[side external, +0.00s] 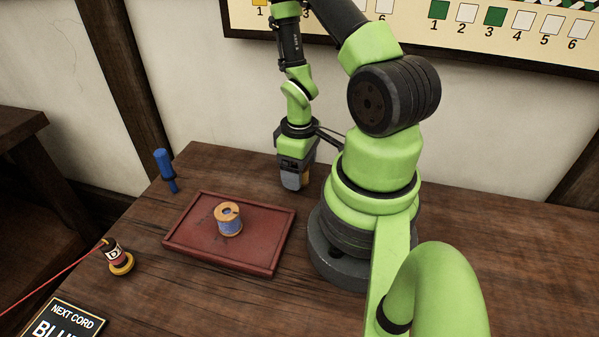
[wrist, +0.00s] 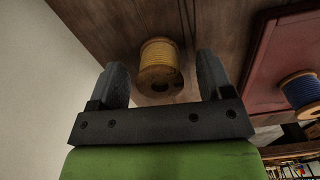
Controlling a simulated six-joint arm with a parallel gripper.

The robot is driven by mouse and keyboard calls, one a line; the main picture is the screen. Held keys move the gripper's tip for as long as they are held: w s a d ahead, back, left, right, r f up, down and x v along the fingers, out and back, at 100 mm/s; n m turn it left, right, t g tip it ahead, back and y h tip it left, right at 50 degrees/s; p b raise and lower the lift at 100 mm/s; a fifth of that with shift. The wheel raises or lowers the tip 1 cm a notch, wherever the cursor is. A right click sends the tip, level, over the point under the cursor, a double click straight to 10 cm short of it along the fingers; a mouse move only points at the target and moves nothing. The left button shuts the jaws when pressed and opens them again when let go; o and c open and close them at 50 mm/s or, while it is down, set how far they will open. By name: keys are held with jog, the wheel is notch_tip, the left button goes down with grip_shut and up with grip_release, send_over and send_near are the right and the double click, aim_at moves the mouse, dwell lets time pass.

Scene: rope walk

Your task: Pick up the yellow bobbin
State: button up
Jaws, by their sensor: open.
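The yellow bobbin (wrist: 160,54) stands on the wooden table, with yellow thread between pale wooden ends. In the wrist view it appears in the gap between the two dark fingers of my gripper (wrist: 162,66), with space on both sides. The fingers are open and hold nothing. In the side view my gripper (side external: 292,182) points down low over the table. Only a sliver of the yellow bobbin (side external: 306,179) shows behind it there, the rest hidden. I cannot tell how far down the bobbin the fingertips reach.
A red tray (side external: 265,228) lies left of my base and holds a blue bobbin (side external: 230,226). A blue-handled tool (side external: 163,163) stands at the back left.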

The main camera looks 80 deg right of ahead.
jog(key=shift+f, duration=0.25)
jog(key=shift+c, duration=0.2)
jog(key=c, duration=1)
jog(key=shift+o, duration=0.2)
jog(key=shift+r, duration=0.15)
